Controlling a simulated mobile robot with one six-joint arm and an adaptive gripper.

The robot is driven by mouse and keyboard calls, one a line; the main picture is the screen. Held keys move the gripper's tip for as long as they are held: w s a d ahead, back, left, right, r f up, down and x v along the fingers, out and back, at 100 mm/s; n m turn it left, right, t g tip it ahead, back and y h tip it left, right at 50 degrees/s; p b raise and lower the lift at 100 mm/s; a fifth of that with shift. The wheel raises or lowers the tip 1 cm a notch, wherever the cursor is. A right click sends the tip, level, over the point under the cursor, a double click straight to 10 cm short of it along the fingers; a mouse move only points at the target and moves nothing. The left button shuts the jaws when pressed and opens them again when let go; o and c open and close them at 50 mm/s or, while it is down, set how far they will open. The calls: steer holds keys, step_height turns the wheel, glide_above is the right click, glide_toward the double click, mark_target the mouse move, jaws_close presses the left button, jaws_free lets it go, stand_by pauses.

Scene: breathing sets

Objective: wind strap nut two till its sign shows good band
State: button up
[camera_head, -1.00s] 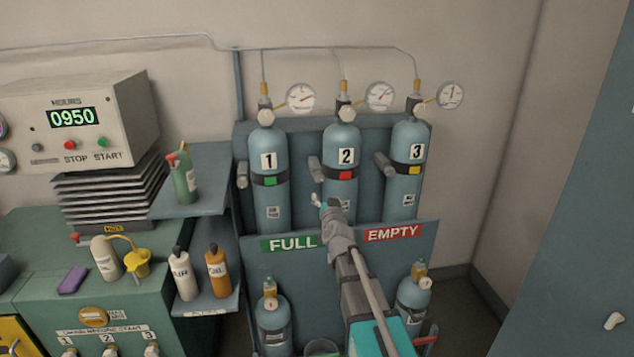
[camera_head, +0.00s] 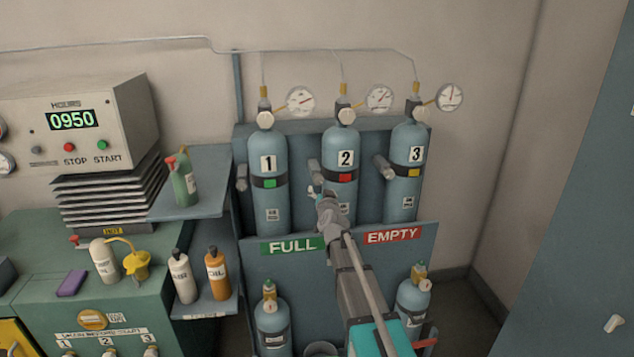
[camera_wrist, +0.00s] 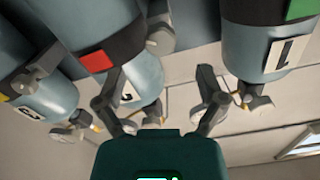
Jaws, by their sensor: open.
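Strap nut two is the grey knob (camera_head: 314,166) at the left end of the black strap around cylinder 2 (camera_head: 342,140). The sign on that strap (camera_head: 345,178) is red. My gripper (camera_head: 314,190) is just below the nut in the head view, in front of the cylinder's left side. In the wrist view, which looks turned over, my gripper (camera_wrist: 159,78) has its two fingers spread wide. The nut (camera_wrist: 160,38) lies beyond the gap between them, apart from both fingers. The red sign (camera_wrist: 98,60) is left of it.
Cylinder 1 (camera_head: 267,207) with a green sign and cylinder 3 (camera_head: 405,145) with a yellow sign flank it closely, each with its own strap nut. The FULL/EMPTY panel (camera_head: 340,260) stands below. Gauges and pipes are above. A bottle shelf (camera_head: 200,200) is at left.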

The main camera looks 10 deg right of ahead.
mark_target(318, 181)
steer(key=w, duration=0.7)
steer(key=shift+w, duration=0.3)
steer(key=shift+c, duration=0.2)
steer(key=c, duration=1.1)
steer(key=shift+m, duration=0.6)
steer(key=m, duration=0.2)
steer(key=shift+a+m, duration=0.1)
steer(key=shift+m, duration=0.2)
steer(key=shift+r+m, duration=0.1)
steer(key=shift+m, duration=2.1)
